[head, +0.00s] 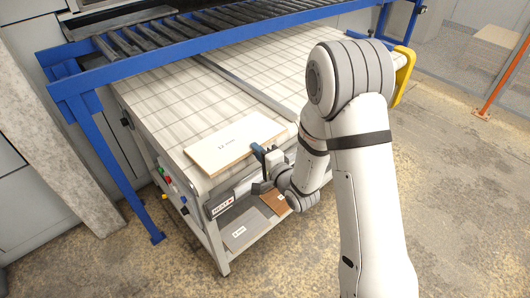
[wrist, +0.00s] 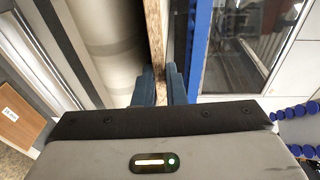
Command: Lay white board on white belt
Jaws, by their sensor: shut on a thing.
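The white board (head: 233,145) is a flat pale panel with a small dark label and a wood-coloured edge. In the head view it is over the near part of the white belt (head: 185,90), which has a grid of lines. My gripper (head: 262,154) is shut on the board's near right edge with its blue-grey fingers. In the wrist view the board (wrist: 155,40) shows edge-on as a speckled brown strip between the two fingers (wrist: 160,85). It looks about level with the belt; I cannot tell whether it touches it.
A blue-framed roller conveyor (head: 200,30) runs above the belt's far side. A grey rail (head: 245,85) crosses the belt. Below, a shelf holds a grey panel (head: 240,233) and a brown panel (head: 273,201). A yellow guard (head: 404,75) stands at the right end.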

